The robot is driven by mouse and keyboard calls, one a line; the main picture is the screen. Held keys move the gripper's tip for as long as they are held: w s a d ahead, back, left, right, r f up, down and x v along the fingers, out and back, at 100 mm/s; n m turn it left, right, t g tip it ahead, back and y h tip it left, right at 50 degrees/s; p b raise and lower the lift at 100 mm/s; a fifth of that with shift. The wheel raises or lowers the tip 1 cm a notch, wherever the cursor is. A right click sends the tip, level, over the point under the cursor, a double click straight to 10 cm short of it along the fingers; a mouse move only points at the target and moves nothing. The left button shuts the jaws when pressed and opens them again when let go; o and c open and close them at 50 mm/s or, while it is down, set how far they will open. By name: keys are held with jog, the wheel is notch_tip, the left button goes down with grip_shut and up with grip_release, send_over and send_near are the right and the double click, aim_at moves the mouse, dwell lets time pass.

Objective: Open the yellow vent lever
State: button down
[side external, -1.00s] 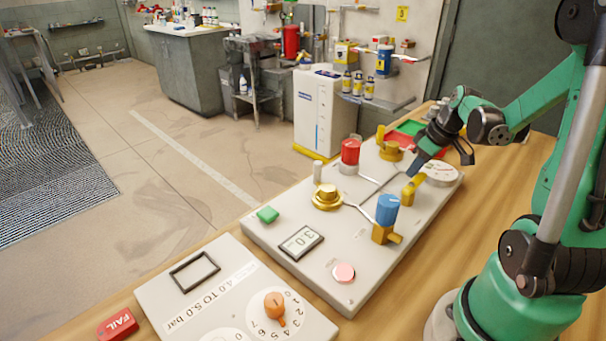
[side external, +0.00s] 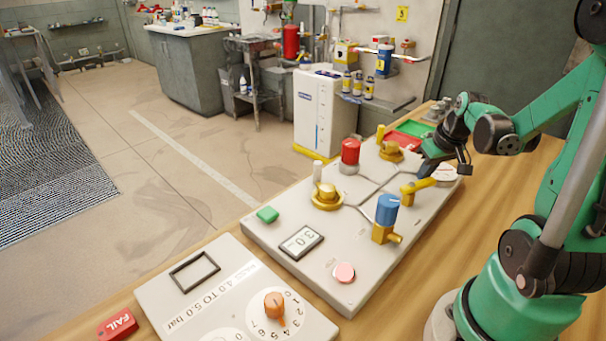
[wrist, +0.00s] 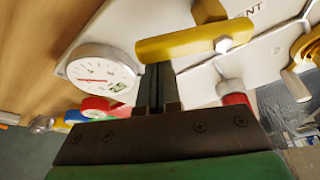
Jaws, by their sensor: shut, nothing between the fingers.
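The yellow vent lever (side external: 417,186) stands on the right part of the grey panel (side external: 345,255), its bar pointing right and slightly up in the side view. In the wrist view the lever (wrist: 185,42) crosses the upper middle, with part of a label ending in "ENT" beside it. My gripper (side external: 427,171) is shut and empty, just behind and above the lever's right end. In the wrist view its dark fingers (wrist: 156,82) end close to the lever's left part. I cannot tell whether they touch it.
A round gauge (wrist: 103,72) is close beside my fingers. A blue knob valve (side external: 387,210), a red knob (side external: 350,151) and a brass knob (side external: 327,195) stand on the panel. A "3.0" display (side external: 301,242) lies nearer. Bare wooden table (side external: 490,190) lies to the right.

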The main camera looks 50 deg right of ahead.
jog(key=m, duration=0.1)
jog(key=s+m, duration=0.1)
jog(key=m, duration=0.1)
jog(key=s+m+g+h, duration=0.1)
jog(key=shift+a+m, duration=0.3)
jog(key=shift+a, duration=0.05)
jog(key=m, duration=0.1)
jog(key=s+a+m+g, duration=0.1)
jog(key=m, duration=0.1)
jog(key=m+h, duration=0.1)
jog(key=m, duration=0.1)
jog(key=shift+s+a+g, duration=0.25)
jog(key=shift+a+g, duration=0.05)
jog(key=shift+s+a, duration=0.25)
jog(key=shift+a, duration=0.1)
jog(key=shift+s+a, duration=0.1)
jog(key=shift+a, duration=0.15)
jog(key=d, duration=0.3)
jog(key=shift+d+m, duration=0.3)
jog(key=shift+d+r, duration=0.2)
jog(key=v, duration=0.9)
jog(key=shift+w+a+r, duration=0.2)
jog(key=shift+w+r, duration=0.1)
